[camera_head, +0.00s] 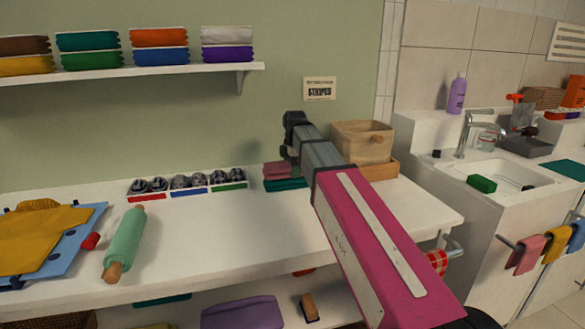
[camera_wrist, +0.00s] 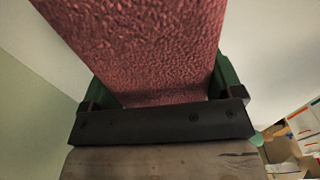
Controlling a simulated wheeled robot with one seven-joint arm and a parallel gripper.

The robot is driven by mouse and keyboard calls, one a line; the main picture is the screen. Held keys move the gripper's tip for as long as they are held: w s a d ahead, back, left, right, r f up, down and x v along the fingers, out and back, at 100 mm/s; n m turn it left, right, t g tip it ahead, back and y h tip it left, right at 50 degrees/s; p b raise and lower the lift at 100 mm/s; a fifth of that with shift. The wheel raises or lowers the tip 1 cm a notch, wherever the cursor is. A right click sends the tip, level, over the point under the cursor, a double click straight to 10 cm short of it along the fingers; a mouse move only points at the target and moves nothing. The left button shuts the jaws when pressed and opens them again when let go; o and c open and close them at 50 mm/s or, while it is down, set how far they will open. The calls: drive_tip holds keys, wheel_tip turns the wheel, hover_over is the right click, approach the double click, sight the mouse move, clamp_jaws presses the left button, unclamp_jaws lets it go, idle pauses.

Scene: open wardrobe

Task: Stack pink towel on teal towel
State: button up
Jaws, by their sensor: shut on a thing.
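The pink towel (camera_head: 276,170) is on or just above the teal towel (camera_head: 284,184) at the back of the white counter, in the head view. I cannot tell whether the two touch. The teal towel sticks out below and to the right of the pink one. In the wrist view the pink towel (camera_wrist: 140,45) fills the middle, between the green fingers of my gripper (camera_wrist: 155,85), which is shut on it. The teal towel does not show in the wrist view. In the head view my arm hides the gripper's fingers and part of both towels.
A beige fabric bin (camera_head: 361,142) stands in a wooden tray (camera_head: 382,170) right of the towels. A row of small trays with dark items (camera_head: 188,184) is to their left. A green rolling pin (camera_head: 126,240) lies nearer the front. Folded towels sit on the wall shelf (camera_head: 120,72).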

drive_tip(key=shift+f, duration=0.35)
idle(0.3)
drive_tip(key=o, duration=0.7)
drive_tip(key=shift+r, duration=4.5)
